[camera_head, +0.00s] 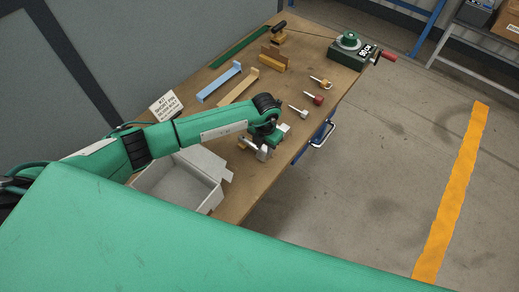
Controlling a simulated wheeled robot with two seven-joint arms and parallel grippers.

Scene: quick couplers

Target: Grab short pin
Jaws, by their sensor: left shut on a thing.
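My left gripper (263,153) reaches in over the front part of the wooden bench, right of the open box. It is shut on a small pin (245,143), which shows only in part beside the fingers; its length is hard to judge. Three other small coupler pieces lie apart on the bench, farther back: one with a pale head (299,111), one with a red body (315,98) and one with an orange-yellow part (321,82). My right gripper is not in view.
An open grey-white box (180,188) stands at the near left, with a printed card (165,105) behind it. Blue (219,82) and tan (238,88) holders lie mid-bench. A green device with a red handle (349,50) stands at the far corner. The bench's right edge is close to my gripper.

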